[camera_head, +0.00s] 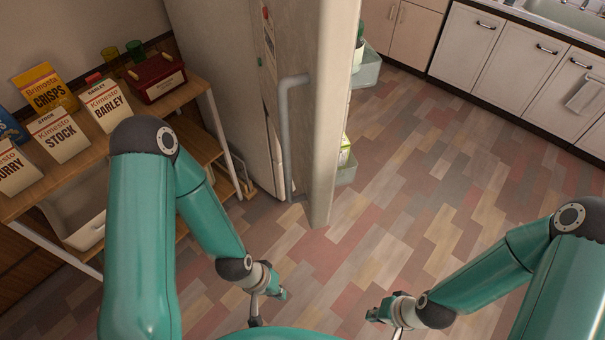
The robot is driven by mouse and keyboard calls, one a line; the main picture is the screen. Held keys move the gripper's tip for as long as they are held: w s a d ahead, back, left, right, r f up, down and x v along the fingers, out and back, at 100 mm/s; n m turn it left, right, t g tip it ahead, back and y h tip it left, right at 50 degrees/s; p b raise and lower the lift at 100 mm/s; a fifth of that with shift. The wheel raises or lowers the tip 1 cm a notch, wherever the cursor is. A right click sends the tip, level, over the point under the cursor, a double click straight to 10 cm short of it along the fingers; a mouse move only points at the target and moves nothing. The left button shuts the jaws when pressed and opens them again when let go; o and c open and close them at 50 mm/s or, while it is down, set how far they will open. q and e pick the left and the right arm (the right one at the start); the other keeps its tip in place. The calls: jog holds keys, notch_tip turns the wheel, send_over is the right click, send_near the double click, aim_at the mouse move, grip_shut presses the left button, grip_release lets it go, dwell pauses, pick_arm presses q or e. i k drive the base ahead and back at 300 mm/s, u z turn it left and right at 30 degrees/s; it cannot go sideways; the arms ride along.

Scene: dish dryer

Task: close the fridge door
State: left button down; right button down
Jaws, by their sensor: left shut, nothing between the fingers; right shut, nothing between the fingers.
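The fridge door (335,120) stands wide open, seen nearly edge-on, and sticks out toward me from the fridge (215,50). A long grey handle (285,130) runs down its left-facing outer side. Door shelves with a few items (346,172) show on its right, inner side. My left gripper (281,294) is shut and empty, low in front of the door and to its lower left. My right gripper (372,314) is shut and empty, to the lower right of the door's bottom end. Neither gripper touches the door. The fridge's inside is hidden.
A wooden shelf unit (205,88) stands left of the fridge with several boxes, including a barley box (107,104), and a dark red crate (158,78). White cabinets (468,45) line the back right. The tiled floor (420,170) right of the door is clear.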

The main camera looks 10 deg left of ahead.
aim_at(305, 49)
jog(key=u, duration=0.15)
jog(key=k, duration=0.9)
jog(key=u, duration=0.25)
jog(key=i, duration=0.5)
jog(key=z, duration=0.1)
